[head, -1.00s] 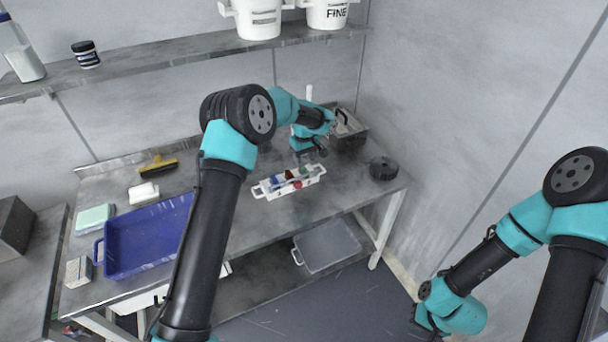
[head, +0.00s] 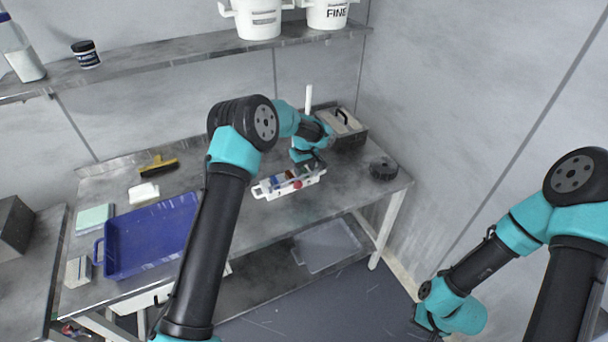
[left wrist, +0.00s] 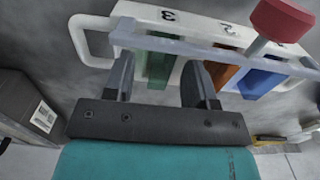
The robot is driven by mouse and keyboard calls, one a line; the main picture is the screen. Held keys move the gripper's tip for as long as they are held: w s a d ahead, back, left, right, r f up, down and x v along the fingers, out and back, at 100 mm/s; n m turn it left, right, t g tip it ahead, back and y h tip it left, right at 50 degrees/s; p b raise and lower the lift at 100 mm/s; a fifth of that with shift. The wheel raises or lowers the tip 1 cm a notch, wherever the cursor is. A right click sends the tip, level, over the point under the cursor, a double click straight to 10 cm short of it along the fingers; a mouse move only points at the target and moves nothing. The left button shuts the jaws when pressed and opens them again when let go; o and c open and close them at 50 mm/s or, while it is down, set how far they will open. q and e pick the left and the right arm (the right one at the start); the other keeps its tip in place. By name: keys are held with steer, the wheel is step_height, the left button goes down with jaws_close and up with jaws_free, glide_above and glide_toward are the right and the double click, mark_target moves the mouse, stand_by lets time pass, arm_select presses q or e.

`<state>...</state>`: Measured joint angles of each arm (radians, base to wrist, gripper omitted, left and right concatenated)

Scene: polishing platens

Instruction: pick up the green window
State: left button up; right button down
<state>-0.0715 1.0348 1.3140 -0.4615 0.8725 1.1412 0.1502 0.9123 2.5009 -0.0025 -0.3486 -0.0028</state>
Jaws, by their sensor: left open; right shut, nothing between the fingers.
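The green window (left wrist: 158,66) stands in the slot marked 3 of a white rack (left wrist: 95,22) in the left wrist view. My left gripper (left wrist: 160,76) is open, with its two fingers on either side of the green window and apart from each other. Whether the fingers touch it is unclear. In the head view my left gripper (head: 312,164) is at the right end of the rack (head: 262,191) and hides the green window. My right gripper (head: 420,319) is low at the right, away from the table; it is shut and empty.
The rack also holds an orange-brown piece (left wrist: 228,76) and a blue piece (left wrist: 258,82); a red knob (left wrist: 280,18) rises near them. A grey box (head: 346,132) and a black round object (head: 383,168) are nearby. A blue tray (head: 150,238) lies left.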

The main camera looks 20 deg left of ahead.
mark_target(304, 169)
arm_select(q)
steer(key=shift+c, duration=0.5)
jaws_close()
steer(key=shift+r, duration=0.15)
step_height(304, 169, up, 10)
stand_by(0.3)
stand_by(0.4)
